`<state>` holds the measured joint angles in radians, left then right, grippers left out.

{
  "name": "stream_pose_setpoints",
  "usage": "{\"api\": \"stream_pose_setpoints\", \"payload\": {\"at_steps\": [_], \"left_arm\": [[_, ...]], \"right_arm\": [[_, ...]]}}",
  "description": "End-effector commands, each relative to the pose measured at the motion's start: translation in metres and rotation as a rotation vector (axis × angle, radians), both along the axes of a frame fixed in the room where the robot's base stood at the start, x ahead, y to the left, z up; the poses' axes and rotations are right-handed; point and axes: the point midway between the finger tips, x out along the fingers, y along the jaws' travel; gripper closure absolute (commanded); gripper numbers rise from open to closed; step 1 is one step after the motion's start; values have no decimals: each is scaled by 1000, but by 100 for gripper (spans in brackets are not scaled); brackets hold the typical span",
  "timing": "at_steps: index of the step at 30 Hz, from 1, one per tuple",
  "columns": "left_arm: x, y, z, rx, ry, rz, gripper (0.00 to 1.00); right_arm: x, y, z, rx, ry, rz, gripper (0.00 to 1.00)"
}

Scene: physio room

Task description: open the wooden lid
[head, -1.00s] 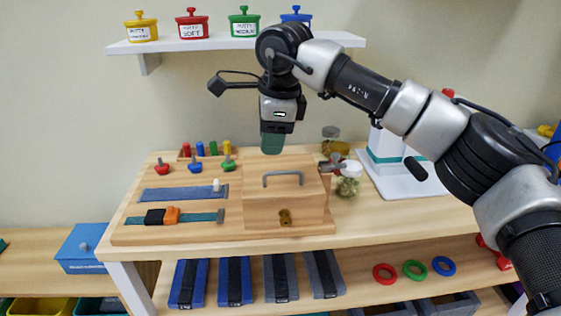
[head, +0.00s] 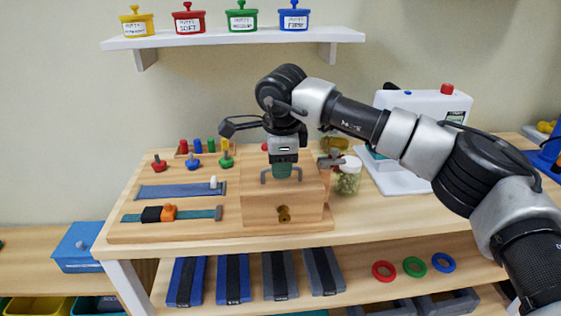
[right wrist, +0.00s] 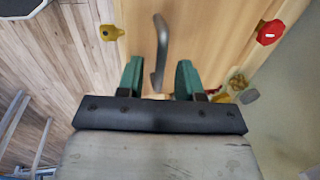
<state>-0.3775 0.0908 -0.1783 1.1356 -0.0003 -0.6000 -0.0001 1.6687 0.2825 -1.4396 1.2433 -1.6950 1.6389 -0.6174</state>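The wooden lid (head: 312,181) lies flat and closed on a wooden box (head: 258,210) on the table's board. A grey bar handle (head: 264,177) stands on the lid. A brass fitting (head: 284,213) is on the box front. My right gripper (head: 282,172) points down over the lid at the handle, and its green fingers hide part of the handle. In the right wrist view the fingers (right wrist: 158,70) are apart, with the handle (right wrist: 161,42) running toward the gap between them. Whether they touch it is unclear. My left gripper is not in view.
Left of the box are a blue strap (head: 170,191), a buckle strap (head: 190,214) and coloured knobs (head: 194,161). A jar (head: 348,177) and a metal clamp (head: 329,161) stand close on the right. A white shelf (head: 240,39) with pots hangs above.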

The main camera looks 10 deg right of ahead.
Motion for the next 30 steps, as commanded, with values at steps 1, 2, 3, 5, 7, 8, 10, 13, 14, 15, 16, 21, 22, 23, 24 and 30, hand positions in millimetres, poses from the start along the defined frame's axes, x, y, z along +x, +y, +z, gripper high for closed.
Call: {"api": "stream_pose_setpoints", "payload": {"at_steps": [1, 2, 3, 5, 7, 8, 10, 13, 14, 15, 16, 21, 22, 23, 24, 30], "left_arm": [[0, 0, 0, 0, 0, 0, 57], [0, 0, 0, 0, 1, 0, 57], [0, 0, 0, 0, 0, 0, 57], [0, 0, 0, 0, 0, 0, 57], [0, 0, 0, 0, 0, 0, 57], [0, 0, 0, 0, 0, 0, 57], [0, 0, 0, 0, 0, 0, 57], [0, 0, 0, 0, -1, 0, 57], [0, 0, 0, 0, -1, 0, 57], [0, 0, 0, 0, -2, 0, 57], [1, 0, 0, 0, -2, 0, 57], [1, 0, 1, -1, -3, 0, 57], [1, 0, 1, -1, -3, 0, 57], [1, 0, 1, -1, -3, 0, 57], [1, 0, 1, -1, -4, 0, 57], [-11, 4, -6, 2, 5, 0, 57]], "right_arm": [[0, 0, -1, 0, 0, 0, 64], [0, 0, -1, 0, 0, 0, 64], [0, 0, -1, 0, 0, 0, 64], [0, 0, -1, 0, 0, 0, 64], [0, 0, -1, 1, 0, 0, 64], [0, 0, -1, 1, 0, 0, 69], [0, 0, -1, 1, 0, 0, 79], [0, 0, -1, 1, 1, 0, 95], [0, 0, -1, 1, 1, 0, 99], [0, 0, -1, 1, 1, 0, 100], [0, 0, -1, 1, 1, 0, 100], [0, 0, -1, 1, 1, 0, 100], [0, 0, -1, 1, 1, 0, 100], [0, 0, 0, 1, 1, 0, 100], [0, 0, 0, 1, 1, 0, 100], [2, 0, 5, 1, 0, -1, 100]]}}
